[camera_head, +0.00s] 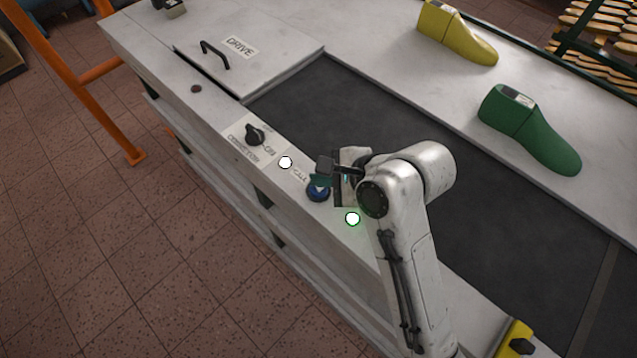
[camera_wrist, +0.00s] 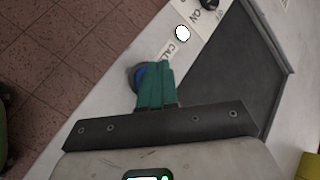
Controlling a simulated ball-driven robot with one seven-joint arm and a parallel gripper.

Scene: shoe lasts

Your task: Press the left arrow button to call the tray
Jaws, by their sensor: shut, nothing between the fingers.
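A round blue button (camera_head: 318,193) sits on the light front ledge of the machine, beside the printed word CALL. A light mark shows on it, partly covered by my fingers, so its arrow direction cannot be read. My gripper (camera_head: 320,181) is shut and empty, with its teal fingertips right over the button. In the wrist view my shut fingers (camera_wrist: 155,72) overlap the blue button (camera_wrist: 137,76), which shows at their left side. Whether the fingertips touch it, I cannot tell. No tray is recognisable in either view.
A white round light (camera_head: 285,162) and a green-ringed lit one (camera_head: 352,218) flank the button. A black rotary knob (camera_head: 255,134) stands farther left. A dark belt (camera_head: 330,105) runs behind. A yellow shoe last (camera_head: 456,34) and a green one (camera_head: 530,130) rest on the far ledge.

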